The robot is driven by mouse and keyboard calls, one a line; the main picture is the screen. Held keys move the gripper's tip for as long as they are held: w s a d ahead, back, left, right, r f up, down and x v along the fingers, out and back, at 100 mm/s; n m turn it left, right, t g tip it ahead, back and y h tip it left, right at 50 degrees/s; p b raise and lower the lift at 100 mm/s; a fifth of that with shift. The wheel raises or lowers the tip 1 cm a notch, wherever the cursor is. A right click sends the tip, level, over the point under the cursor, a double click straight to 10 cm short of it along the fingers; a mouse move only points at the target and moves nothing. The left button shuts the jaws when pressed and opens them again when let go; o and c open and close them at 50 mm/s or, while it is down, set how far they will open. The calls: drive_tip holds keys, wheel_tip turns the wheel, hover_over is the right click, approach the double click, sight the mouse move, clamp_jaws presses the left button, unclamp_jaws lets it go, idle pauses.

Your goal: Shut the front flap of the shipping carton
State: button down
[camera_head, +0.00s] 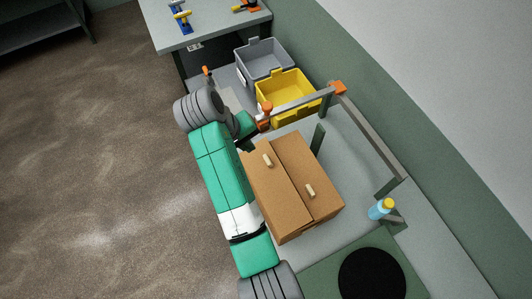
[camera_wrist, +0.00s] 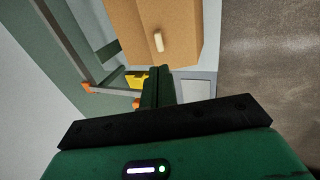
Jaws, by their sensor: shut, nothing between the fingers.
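The brown shipping carton (camera_head: 290,222) stands on the grey bench in the head view, beside my arm. Its top shows two flap panels meeting at a long seam. The left panel (camera_head: 272,190) has a pale tab (camera_head: 267,160), and the right panel (camera_head: 310,165) has another pale tab (camera_head: 310,191). Both panels look flat or nearly flat; I cannot tell whether either is slightly raised. My gripper (camera_head: 247,146) is at the carton's upper left corner, partly hidden by my arm. In the wrist view my gripper (camera_wrist: 158,72) is shut and empty, with the carton (camera_wrist: 175,15) and one tab (camera_wrist: 158,41) beyond its tips.
A yellow bin (camera_head: 287,92) and a grey bin (camera_head: 264,60) stand beyond the carton. A grey rail frame (camera_head: 375,140) with orange corners runs behind and right of it. A blue bottle with a yellow cap (camera_head: 380,209) stands at the right. A black disc (camera_head: 372,274) lies in front.

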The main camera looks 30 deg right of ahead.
sight(266, 159)
drive_tip(key=p+x, duration=0.1)
drive_tip(key=x, duration=0.9)
drive_tip(key=shift+d+f, duration=0.1)
drive_tip(key=shift+f, duration=0.1)
